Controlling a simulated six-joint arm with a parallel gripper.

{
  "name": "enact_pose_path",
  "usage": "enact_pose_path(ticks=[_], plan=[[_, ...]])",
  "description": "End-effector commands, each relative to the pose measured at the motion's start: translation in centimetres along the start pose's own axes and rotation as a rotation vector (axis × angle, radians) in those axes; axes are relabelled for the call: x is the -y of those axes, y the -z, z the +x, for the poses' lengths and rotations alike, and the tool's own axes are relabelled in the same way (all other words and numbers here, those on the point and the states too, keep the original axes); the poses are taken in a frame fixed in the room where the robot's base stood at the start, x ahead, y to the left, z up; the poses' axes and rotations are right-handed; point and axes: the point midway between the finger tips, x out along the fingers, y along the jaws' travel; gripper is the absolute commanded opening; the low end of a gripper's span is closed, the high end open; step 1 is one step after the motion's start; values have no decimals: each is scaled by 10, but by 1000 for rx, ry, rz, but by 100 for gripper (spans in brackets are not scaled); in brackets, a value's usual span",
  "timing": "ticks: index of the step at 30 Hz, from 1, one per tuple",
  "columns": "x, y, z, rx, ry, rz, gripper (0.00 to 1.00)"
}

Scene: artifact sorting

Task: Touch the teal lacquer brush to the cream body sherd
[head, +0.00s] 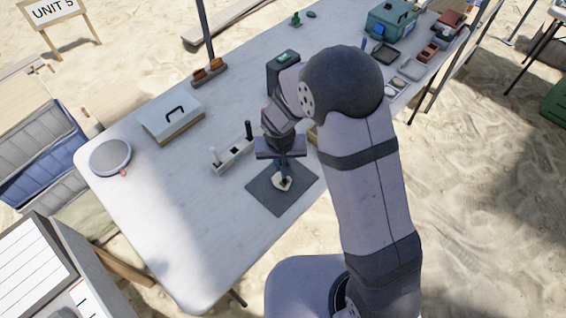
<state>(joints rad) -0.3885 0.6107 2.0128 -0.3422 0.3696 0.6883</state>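The cream body sherd (281,184) lies on a dark grey square mat (268,198) on the white table. My gripper (284,172) points down right over the sherd and hides part of it. A narrow dark shape runs from the gripper down to the sherd; I cannot tell whether it is fingers or a held brush, or whether it touches the sherd. I cannot make out the teal lacquer brush. A pale rack (234,156) left of the gripper holds one white-topped upright tool (214,155) and one black upright tool (248,130).
A white box with a black handle (170,116) and a round grey device (110,157) stand to the left. A dark upright box (283,72) stands behind my arm. A teal case (391,20) and several trays are at the far right. The table's near left is clear.

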Motion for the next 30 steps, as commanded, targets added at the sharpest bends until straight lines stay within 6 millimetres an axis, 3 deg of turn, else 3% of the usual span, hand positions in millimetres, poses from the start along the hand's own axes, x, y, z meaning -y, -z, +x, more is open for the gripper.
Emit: enact_pose_path(ticks=[16,30], plan=[[0,-1,0,3,-1,0,0],[-2,4,-24,2,-1,1,0]])
